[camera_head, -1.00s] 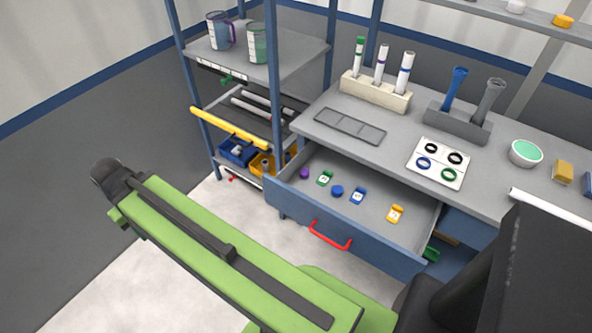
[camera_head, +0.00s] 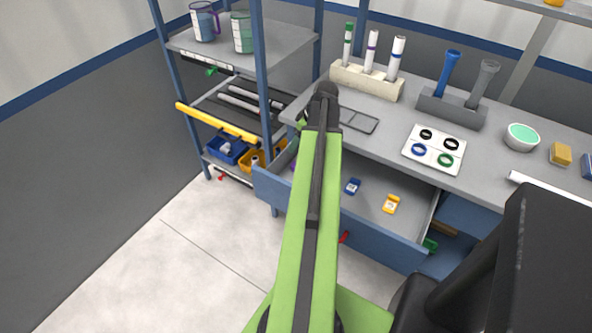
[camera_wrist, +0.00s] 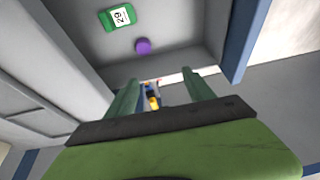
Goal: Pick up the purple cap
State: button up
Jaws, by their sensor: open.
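The purple cap (camera_wrist: 143,46) lies on the grey floor of the open drawer (camera_head: 335,231), near a green labelled container (camera_wrist: 117,17). In the head view, my arm hides nearly all of the cap. My gripper (camera_wrist: 157,82) is open. Its two green fingers are apart with no object held between them. In the wrist view, the cap appears beyond the fingertips, apart from them.
A blue container (camera_head: 352,187) and a yellow container (camera_head: 391,204) lie in the drawer. The desktop above holds a grey tray (camera_head: 358,120) and a marker rack (camera_head: 366,80). A shelf unit (camera_head: 258,90) stands at the left.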

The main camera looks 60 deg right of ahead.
jog(key=s+d, duration=0.3)
jog(key=s, duration=0.1)
jog(key=b+x, duration=0.7)
jog(key=x, duration=0.1)
jog(key=b+x, duration=0.4)
jog(key=shift+w+d+f+b, duration=0.1)
jog(key=shift+d+f+b, duration=0.2)
jog(key=shift+d+b, duration=0.1)
jog(key=shift+r, duration=0.1)
jog(key=b+x, duration=0.4)
jog(key=x, duration=0.1)
jog(key=shift+w, duration=0.35)
jog(key=shift+r, duration=0.1)
grip_shut()
